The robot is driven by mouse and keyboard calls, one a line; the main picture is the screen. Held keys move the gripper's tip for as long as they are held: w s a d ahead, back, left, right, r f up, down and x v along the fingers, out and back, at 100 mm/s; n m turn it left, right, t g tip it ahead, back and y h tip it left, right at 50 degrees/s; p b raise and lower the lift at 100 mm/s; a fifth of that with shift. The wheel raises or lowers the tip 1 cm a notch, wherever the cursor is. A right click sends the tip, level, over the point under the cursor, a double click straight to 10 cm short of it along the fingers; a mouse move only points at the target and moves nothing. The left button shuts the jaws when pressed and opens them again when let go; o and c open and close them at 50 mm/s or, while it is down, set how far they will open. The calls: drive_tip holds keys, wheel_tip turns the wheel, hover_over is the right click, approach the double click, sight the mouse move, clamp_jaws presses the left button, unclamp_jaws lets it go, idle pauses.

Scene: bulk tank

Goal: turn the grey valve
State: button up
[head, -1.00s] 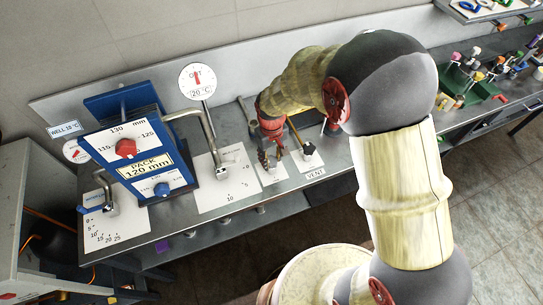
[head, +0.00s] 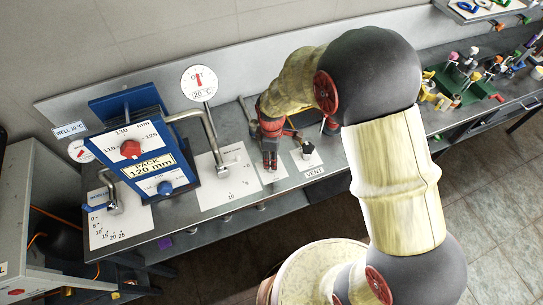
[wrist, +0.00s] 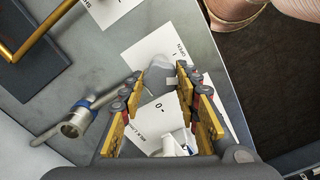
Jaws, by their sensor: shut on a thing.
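The grey valve (wrist: 158,78) shows in the wrist view as a pale grey piece between my fingertips, above a white plate marked OPEN, 1 and 0. My gripper (wrist: 162,73) has a finger on either side of it and is shut on it. In the head view my gripper (head: 270,162) points down at a small white plate on the steel bench, between the bent steel pipe and the VENT plate. There the fingers hide the valve, so its angle is hard to tell.
A black six-sided knob (head: 306,150) stands close right of my gripper. The bent steel pipe (head: 211,140) and round dial (head: 199,83) are to its left. A green tray (head: 462,85) of coloured parts lies far right.

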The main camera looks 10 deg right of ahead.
drive_tip(key=shift+n+p, duration=0.3)
drive_tip(key=shift+n, duration=1.6)
drive_tip(key=o, duration=1)
drive_tip(key=shift+o, duration=0.7)
drive_tip(key=shift+r, duration=0.15)
wheel_tip(320, 180, up, 12)
